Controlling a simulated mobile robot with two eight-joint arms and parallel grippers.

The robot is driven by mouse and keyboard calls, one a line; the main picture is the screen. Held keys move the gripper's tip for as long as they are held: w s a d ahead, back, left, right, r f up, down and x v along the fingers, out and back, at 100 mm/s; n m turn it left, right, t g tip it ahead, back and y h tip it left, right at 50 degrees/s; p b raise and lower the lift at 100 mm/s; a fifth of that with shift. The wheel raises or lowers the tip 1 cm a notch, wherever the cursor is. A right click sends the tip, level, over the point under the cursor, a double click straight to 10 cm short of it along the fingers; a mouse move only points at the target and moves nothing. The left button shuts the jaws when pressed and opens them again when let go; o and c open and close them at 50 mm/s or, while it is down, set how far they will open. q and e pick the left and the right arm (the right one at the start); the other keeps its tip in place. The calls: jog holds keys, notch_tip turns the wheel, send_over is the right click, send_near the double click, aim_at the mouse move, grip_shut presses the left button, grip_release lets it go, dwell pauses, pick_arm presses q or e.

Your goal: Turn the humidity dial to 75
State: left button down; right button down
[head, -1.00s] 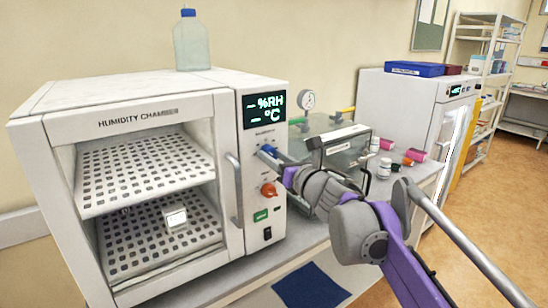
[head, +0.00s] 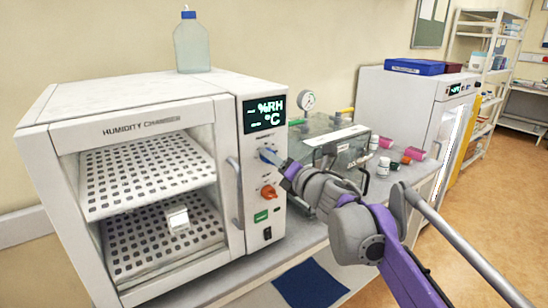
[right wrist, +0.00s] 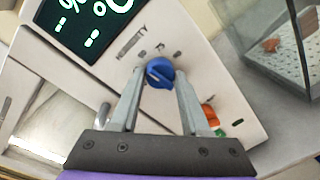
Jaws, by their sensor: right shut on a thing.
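The humidity chamber (head: 140,131) is a white cabinet with an open front and two perforated shelves. Its display (head: 265,113) reads "%RH" and "°C" with dashes; it also shows in the right wrist view (right wrist: 85,22). My right gripper (right wrist: 160,80) is shut on the dial, one finger on each side. An orange knob (head: 268,192) is below it. My left gripper is not in view.
A small white block (head: 178,219) lies on the lower shelf. A clear-walled box (head: 335,150), small bottles and pink-capped items stand right of the chamber. A bottle (head: 191,45) stands on top. A blue mat (head: 310,284) lies on the bench front.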

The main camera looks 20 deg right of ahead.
jog(key=m, duration=0.9)
jog(key=shift+d+r+m+g+y, duration=0.1)
jog(key=shift+r+m+g+y, duration=0.05)
jog(key=shift+m+g+y, duration=0.2)
jog(key=shift+m, duration=0.25)
jog(key=shift+c, duration=2)
grip_release()
jog(key=shift+s, duration=0.1)
jog(key=v, duration=1)
jog(key=shift+s, duration=0.25)
jog(key=shift+d, duration=0.2)
